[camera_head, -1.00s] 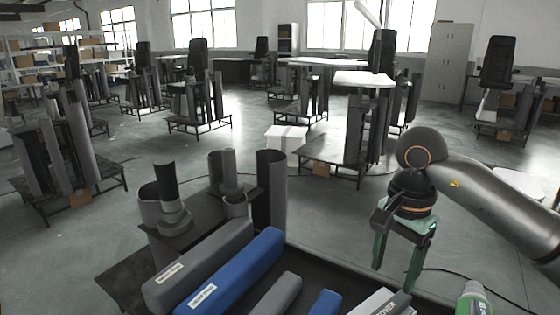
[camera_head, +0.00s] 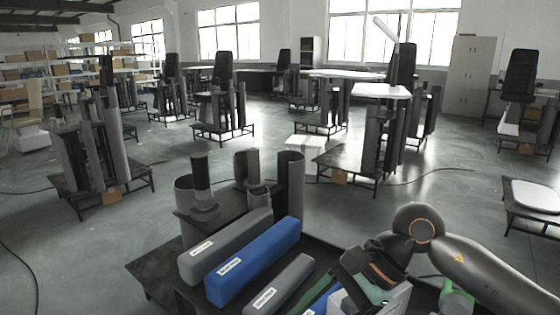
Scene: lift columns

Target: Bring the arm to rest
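My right arm comes in from the right edge. The other fingertip is partly hidden, and I see nothing held. My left arm and gripper are not in view.
A long grey box (camera_head: 225,248), a long blue box (camera_head: 255,262) and a shorter grey box (camera_head: 282,285) lie on the bench left of the gripper. A green-topped bottle (camera_head: 455,299) stands at right. Grey tubes (camera_head: 291,180) stand behind.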

